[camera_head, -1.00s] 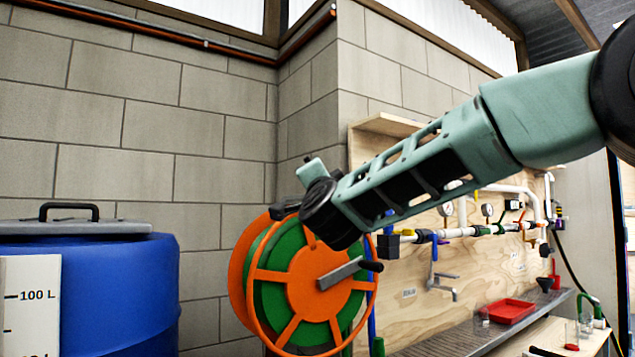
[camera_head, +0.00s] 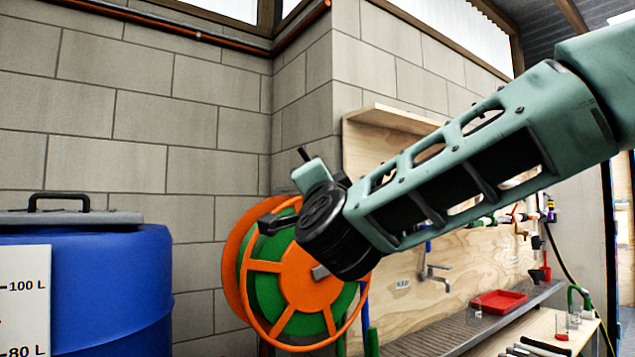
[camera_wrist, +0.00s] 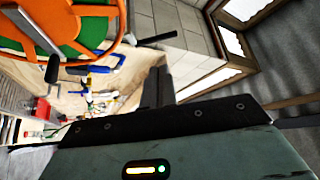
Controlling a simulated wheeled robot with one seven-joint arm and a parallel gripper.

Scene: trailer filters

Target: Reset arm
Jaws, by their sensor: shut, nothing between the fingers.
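My arm, pale green with black joints, reaches in from the right of the head view, its black wrist joint in front of the hose reel. My gripper (camera_wrist: 160,86) shows in the wrist view as dark fingers close together beyond the black mounting plate, with nothing held.
An orange and green hose reel (camera_head: 290,270) hangs close behind my wrist; it fills the upper left of the wrist view (camera_wrist: 85,25). A blue barrel (camera_head: 110,285) stands at the left. A plywood board with pipes and a shelf with a red tray (camera_head: 499,302) are at the right.

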